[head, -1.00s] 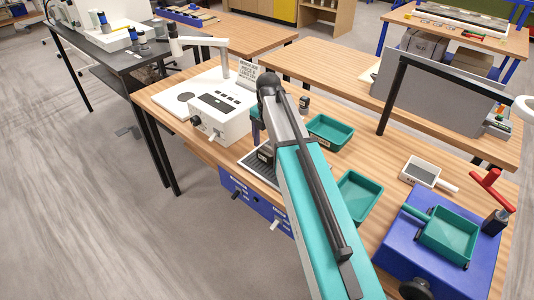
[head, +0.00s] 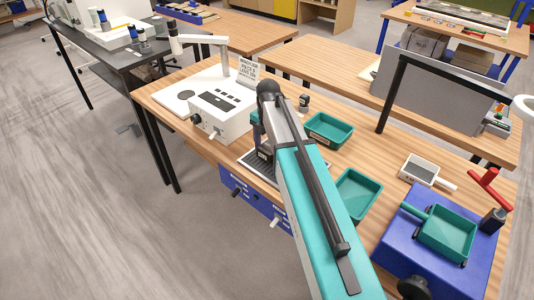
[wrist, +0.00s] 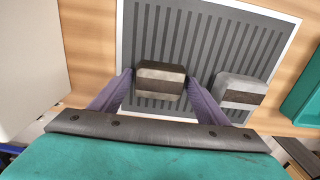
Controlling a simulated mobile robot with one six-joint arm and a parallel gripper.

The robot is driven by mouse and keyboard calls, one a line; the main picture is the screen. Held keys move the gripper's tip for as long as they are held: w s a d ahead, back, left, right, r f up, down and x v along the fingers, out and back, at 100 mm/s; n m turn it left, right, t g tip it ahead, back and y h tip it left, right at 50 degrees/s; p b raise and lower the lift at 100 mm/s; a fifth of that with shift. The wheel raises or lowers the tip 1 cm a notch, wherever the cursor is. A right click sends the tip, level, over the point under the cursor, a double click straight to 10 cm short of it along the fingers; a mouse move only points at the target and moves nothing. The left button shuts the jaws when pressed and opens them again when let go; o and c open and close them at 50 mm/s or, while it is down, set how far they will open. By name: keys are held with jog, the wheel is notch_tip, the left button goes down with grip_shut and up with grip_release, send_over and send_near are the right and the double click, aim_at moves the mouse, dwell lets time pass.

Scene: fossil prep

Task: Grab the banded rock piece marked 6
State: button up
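In the wrist view two banded rock pieces lie on a grey ribbed mat (wrist: 210,40) with a pale border. One grey rock piece with a brown band (wrist: 160,82) sits between the two purple fingers of my gripper (wrist: 159,76). The fingers stand on either side, close to it, and do not clearly press on it. A second, lighter banded piece (wrist: 240,95) lies just to the right, outside the right finger. No number is readable on either piece. In the head view my arm hides most of the mat (head: 249,161) and the pieces.
A white box with buttons (head: 222,118) stands left of the mat. Green trays (head: 330,130) (head: 357,193) stand to its right. Farther right are a white handheld device (head: 421,170) and a blue unit (head: 397,235) carrying a green tray.

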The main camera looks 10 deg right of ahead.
aim_at(268, 149)
jog(key=c, duration=1)
jog(key=shift+r, duration=0.15)
jog(key=shift+c, duration=0.2)
jog(key=shift+r+b, duration=0.85)
jog(key=shift+r, duration=0.75)
jog(key=s+a+b, duration=0.1)
jog(key=s, duration=0.3)
jog(key=s+a+b, duration=0.1)
jog(key=s, duration=0.4)
jog(key=s+a+r+b, duration=0.1)
jog(key=s, duration=0.3)
jog(key=shift+s, duration=0.25)
jog(key=shift+s+a+r+b, duration=0.15)
jog(key=shift+s+b, duration=0.05)
jog(key=shift+s, duration=0.35)
jog(key=shift+s+a+r+b, duration=0.1)
jog(key=shift+s+b, duration=0.1)
jog(key=shift+s, duration=0.3)
